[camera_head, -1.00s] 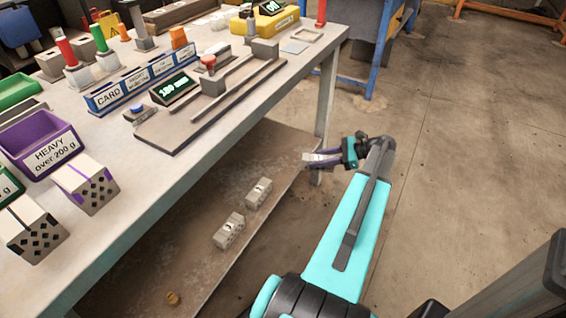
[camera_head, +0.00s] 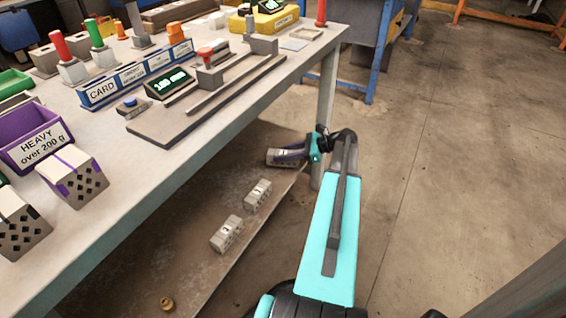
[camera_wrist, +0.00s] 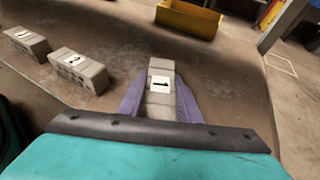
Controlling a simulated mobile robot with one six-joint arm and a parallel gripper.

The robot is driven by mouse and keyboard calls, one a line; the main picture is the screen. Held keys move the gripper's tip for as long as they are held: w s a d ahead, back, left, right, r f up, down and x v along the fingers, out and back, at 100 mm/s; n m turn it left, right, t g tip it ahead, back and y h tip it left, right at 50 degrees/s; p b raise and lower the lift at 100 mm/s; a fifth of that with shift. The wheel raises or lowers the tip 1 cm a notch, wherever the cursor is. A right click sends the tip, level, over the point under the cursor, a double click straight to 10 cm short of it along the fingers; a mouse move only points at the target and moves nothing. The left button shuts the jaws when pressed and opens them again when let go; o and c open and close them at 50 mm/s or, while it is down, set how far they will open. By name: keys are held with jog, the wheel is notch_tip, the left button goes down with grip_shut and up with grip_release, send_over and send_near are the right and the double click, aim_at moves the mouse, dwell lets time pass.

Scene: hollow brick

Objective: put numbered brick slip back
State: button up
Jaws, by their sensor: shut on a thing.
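My gripper (camera_head: 290,156) is over the far right end of the lower shelf (camera_head: 215,190), under the workbench. In the wrist view its purple fingers (camera_wrist: 160,100) are shut on a grey brick slip (camera_wrist: 161,72) with a white label reading 1. The slip also shows in the head view (camera_head: 281,158). I cannot tell whether it touches the shelf. A slip labelled 2 (camera_wrist: 80,72) lies on the shelf, left of the held one. Another slip (camera_wrist: 25,43) with a hard-to-read number lies farther left. Both also show in the head view.
The workbench top (camera_head: 130,185) overhangs the shelf, with a bench leg (camera_head: 327,110) close to my gripper. A yellow bin (camera_wrist: 188,18) stands beyond the held slip. A small brass-coloured piece (camera_head: 167,304) lies on the shelf. Open floor (camera_head: 460,180) is at the right.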

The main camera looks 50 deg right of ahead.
jog(key=shift+f+b, duration=0.95)
jog(key=shift+f, duration=0.75)
jog(key=shift+f, duration=0.1)
jog(key=o, duration=1.3)
jog(key=shift+c, duration=0.2)
jog(key=shift+s+d+r+p, duration=0.3)
jog(key=shift+s+r, duration=0.05)
jog(key=shift+s, duration=0.05)
jog(key=p+v, duration=0.3)
jog(key=v, duration=0.8)
jog(key=shift+f+p, duration=0.2)
jog(key=shift+p, duration=0.15)
